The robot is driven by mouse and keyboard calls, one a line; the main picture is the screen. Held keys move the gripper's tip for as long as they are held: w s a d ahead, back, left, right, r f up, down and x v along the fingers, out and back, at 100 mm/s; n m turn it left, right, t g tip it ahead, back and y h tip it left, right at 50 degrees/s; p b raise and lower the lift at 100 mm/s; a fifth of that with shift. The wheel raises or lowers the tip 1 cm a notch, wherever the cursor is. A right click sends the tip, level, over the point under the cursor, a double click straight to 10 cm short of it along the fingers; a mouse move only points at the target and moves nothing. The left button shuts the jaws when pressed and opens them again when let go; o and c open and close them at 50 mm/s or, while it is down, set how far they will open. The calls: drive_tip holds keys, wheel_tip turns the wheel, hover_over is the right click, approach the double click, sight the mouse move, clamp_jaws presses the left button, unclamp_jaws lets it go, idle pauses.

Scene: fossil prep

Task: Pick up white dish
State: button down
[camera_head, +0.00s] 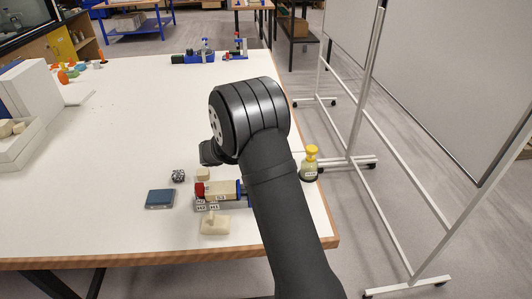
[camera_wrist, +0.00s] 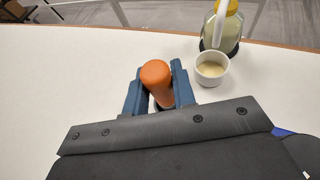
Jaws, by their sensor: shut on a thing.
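A small white dish (camera_wrist: 211,68) with pale beige contents stands upright on the white table, right of my gripper (camera_wrist: 160,92) in the wrist view. It is apart from the fingers. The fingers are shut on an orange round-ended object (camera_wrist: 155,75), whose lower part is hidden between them. In the head view my arm hides the dish, and only a dark part near my gripper shows at the left of the wrist.
A bottle with a yellow top (camera_head: 311,160) stands just behind the dish, near the table edge; it also shows in the wrist view (camera_wrist: 226,30). The table's left middle is clear.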

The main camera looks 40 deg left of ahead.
drive_tip(key=shift+f, duration=0.3)
drive_tip(key=shift+f, duration=0.2)
drive_tip(key=c, duration=1.2)
unclamp_jaws()
drive_tip(key=shift+r, duration=0.1)
drive_tip(key=shift+s+r, duration=0.1)
drive_tip(key=shift+r, duration=0.05)
drive_tip(key=v, duration=1)
drive_tip(key=shift+s+a+r, duration=0.1)
drive_tip(key=shift+s+a, duration=0.05)
drive_tip(key=shift+s, duration=0.2)
drive_tip(key=o, duration=0.4)
drive_tip(key=shift+s+a+r, duration=0.1)
drive_tip(key=shift+s+r, duration=0.1)
drive_tip(key=shift+s, duration=0.25)
